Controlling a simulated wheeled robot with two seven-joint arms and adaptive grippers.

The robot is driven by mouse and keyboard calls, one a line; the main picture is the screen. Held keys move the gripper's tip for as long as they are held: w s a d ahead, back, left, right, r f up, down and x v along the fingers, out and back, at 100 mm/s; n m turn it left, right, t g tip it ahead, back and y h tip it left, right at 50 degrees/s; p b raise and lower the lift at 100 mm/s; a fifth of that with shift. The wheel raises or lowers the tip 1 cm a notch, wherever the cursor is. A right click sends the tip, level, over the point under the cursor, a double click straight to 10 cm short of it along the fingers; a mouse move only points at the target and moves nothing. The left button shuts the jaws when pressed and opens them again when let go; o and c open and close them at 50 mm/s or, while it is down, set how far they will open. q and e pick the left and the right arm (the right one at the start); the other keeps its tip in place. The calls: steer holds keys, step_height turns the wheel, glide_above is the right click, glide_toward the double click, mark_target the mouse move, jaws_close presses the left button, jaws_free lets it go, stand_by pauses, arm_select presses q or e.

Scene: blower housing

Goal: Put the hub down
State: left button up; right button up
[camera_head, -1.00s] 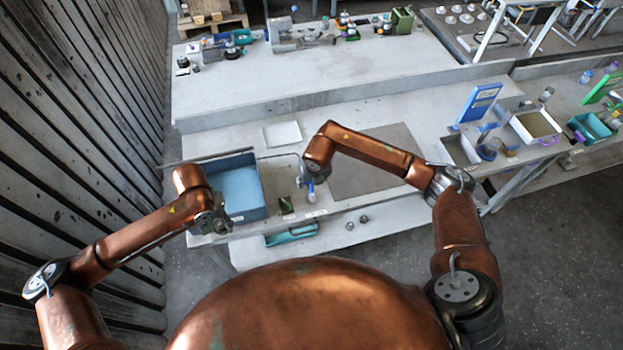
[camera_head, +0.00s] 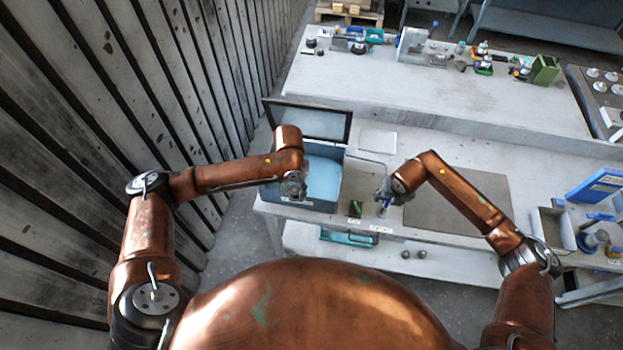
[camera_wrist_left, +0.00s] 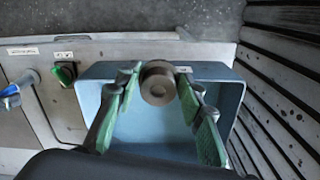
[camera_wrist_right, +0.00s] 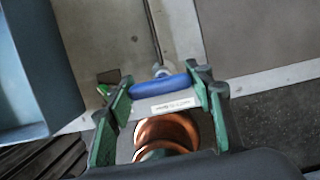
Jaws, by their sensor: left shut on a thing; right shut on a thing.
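The hub (camera_wrist_left: 158,88), a small round grey-brown metal part with a central hole, sits between the fingertips of my left gripper (camera_wrist_left: 158,80) in the left wrist view. That gripper is shut on it, above the open blue box (camera_wrist_left: 88,98). In the head view my left gripper (camera_head: 293,190) is over the front left part of the box (camera_head: 327,205), and the hub is hard to make out there. My right gripper (camera_wrist_right: 168,88) is shut on a blue handle (camera_wrist_right: 165,86) at the bench front, right of the box.
The box's dark-framed lid (camera_head: 312,122) stands open behind it. A green switch (camera_head: 355,208) sits between the box and the right gripper. A white plate (camera_head: 378,142) and a bare grey mat (camera_head: 470,200) lie on the bench. A slatted wall (camera_head: 150,90) rises at left.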

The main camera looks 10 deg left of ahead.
steer(key=shift+f, duration=0.1)
arm_select(q)
steer(key=w+f, duration=0.2)
steer(key=w, duration=0.9)
step_height(320, 180, down, 10)
steer(key=shift+a, duration=0.1)
steer(key=shift+f, duration=0.1)
steer(key=o, duration=1.2)
step_height(320, 180, up, 12)
steer(key=shift+r, duration=0.1)
